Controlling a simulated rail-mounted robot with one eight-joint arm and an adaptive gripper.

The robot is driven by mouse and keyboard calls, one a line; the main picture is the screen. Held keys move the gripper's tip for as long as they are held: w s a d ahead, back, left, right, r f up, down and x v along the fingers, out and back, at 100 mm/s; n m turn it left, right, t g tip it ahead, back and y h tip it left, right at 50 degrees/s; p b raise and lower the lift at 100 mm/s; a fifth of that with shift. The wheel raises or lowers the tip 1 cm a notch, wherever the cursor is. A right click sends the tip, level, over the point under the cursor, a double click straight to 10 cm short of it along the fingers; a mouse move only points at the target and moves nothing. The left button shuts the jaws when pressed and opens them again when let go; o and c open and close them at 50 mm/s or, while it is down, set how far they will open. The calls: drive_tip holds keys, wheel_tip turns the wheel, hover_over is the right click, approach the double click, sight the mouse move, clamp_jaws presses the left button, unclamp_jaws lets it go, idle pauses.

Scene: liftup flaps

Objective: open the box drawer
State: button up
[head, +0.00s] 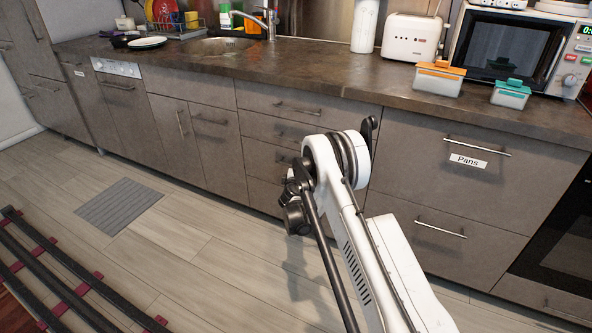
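No label reading "box" is legible, so I cannot tell which drawer is the box drawer. A stack of grey drawers (262,127) with bar handles stands in the middle, partly hidden by my white arm. To its right is a wide drawer labelled "Pans" (440,178), with another wide drawer (418,246) below it. All these drawers look shut. My gripper (294,215) seems to be the dark part at the arm's end, in front of the lower middle drawers. Its fingers are too small and dark to make out, and I see nothing held.
The worktop (320,84) holds a toaster (410,36), a microwave (508,47) and two lidded containers, one orange-topped (438,79) and one teal-topped (510,95). The floor (205,245) before the cabinets is open, with a grey mat (118,205). Dark rails (60,270) lie at lower left.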

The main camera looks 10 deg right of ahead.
clamp_jaws()
idle(0.5)
